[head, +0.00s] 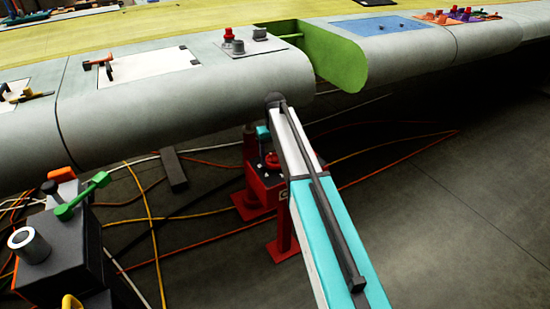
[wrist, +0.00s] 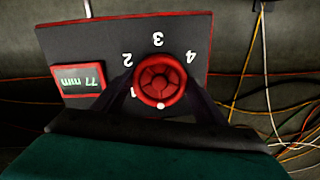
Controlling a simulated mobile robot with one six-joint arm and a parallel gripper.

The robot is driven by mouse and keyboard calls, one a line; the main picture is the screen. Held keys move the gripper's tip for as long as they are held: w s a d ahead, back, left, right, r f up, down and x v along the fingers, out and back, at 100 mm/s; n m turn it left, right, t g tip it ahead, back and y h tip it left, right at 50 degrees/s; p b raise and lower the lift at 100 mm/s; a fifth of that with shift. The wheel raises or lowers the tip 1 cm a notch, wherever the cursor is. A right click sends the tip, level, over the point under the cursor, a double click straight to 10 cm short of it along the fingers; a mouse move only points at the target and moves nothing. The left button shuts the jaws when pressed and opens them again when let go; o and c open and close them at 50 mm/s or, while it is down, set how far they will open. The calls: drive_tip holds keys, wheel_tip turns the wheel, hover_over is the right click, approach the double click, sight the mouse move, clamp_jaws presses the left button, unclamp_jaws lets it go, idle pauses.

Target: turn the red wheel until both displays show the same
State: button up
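The red wheel (wrist: 160,87) sits on a dark red-edged panel (wrist: 90,38) in the wrist view, which shows the panel upside down. A white dot is on the wheel's rim at the picture's bottom. Numbers 1 to 4 surround the wheel; the 1 is partly covered. A display (wrist: 78,78) beside it reads 77 mm. My gripper (wrist: 160,92) has one dark finger on each side of the wheel, close to its rim; whether they touch it is unclear. In the head view the wheel (head: 272,160) shows on a red stand (head: 254,193), beside my arm. I cannot make out a second display.
A grey wing (head: 180,110) with hatches and fittings spans the back, above the stand. A dark box (head: 55,250) with a green lever (head: 82,196) stands at the front left. Cables cross the floor around the stand. The floor at the right is clear.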

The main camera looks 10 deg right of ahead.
drive_tip(key=shift+c, duration=1)
drive_tip(key=shift+r+m, duration=0.1)
drive_tip(key=shift+m, duration=0.3)
drive_tip(key=shift+m+p, duration=0.65)
drive_tip(key=shift+m, duration=0.15)
drive_tip(key=m+p, duration=0.1)
drive_tip(key=m, duration=0.2)
drive_tip(key=m+p, duration=0.1)
drive_tip(key=m, duration=0.5)
drive_tip(key=shift+w+a+m+p, duration=0.1)
drive_tip(key=shift+m+p, duration=0.2)
drive_tip(key=shift+p, duration=0.05)
drive_tip(key=o, duration=1.1)
